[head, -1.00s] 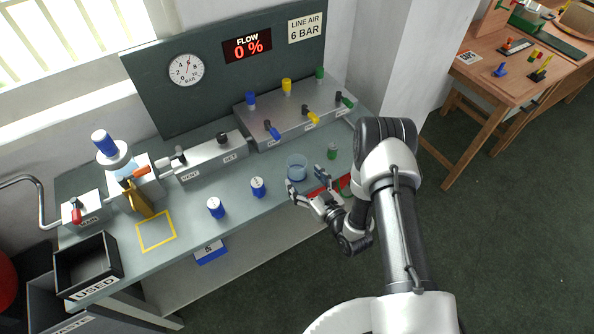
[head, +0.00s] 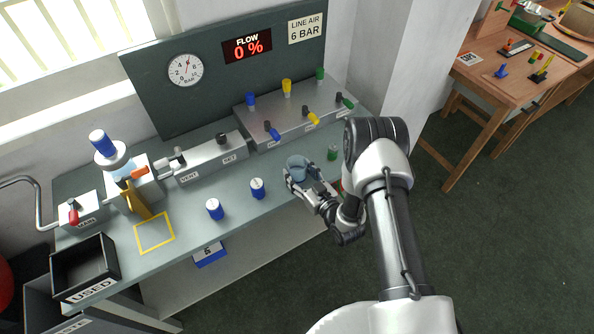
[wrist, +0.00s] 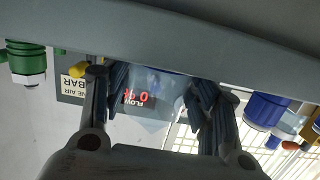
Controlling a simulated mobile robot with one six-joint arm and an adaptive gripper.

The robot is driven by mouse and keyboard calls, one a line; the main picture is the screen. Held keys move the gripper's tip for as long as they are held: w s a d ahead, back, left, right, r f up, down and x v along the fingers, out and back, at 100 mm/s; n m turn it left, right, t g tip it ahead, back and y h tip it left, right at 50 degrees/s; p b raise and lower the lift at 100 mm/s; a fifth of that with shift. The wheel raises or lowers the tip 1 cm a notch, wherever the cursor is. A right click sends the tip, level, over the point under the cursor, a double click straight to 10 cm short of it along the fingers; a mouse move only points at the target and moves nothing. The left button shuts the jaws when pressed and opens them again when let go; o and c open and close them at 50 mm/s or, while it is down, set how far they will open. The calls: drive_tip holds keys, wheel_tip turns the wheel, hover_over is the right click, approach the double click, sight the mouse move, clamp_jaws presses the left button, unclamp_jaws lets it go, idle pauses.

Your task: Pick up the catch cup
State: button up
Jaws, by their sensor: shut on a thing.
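The catch cup (head: 297,164) is a small translucent blue-grey cup at the front right part of the bench. My gripper (head: 302,177) is shut on it, with a finger on either side. In the wrist view the see-through cup (wrist: 155,95) sits between the two dark fingers of my gripper (wrist: 160,92), and the flow display shows through it. The cup's underside is hidden by the fingers in the head view, so I cannot tell whether it touches the bench top.
A green one (head: 332,152) stands close on the right. The valve block (head: 290,125) is behind. A yellow square outline (head: 155,233) and the USED bin (head: 85,265) lie farther left.

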drive_tip(key=shift+c, duration=0.9)
